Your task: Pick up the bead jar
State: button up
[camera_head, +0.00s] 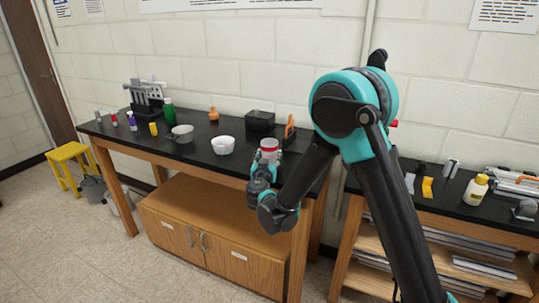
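A small pale jar with a red band (270,147), which looks like the bead jar, stands upright near the right end of the black bench top (205,161). My gripper (266,163) is right at the jar, on its near side, and covers the jar's lower part. The fingers are small and partly hidden, so I cannot tell whether they touch the jar or how far apart they are.
A white bowl (222,145) and a black box (260,121) stand close to the jar. An orange tool (290,129) is behind it. A grey pan (182,133) and a green bottle (169,111) are farther left. A second bench (456,202) stands right.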

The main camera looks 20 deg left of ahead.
jog(key=c, duration=0.6)
jog(key=shift+r, duration=0.15)
jog(key=shift+c, duration=0.2)
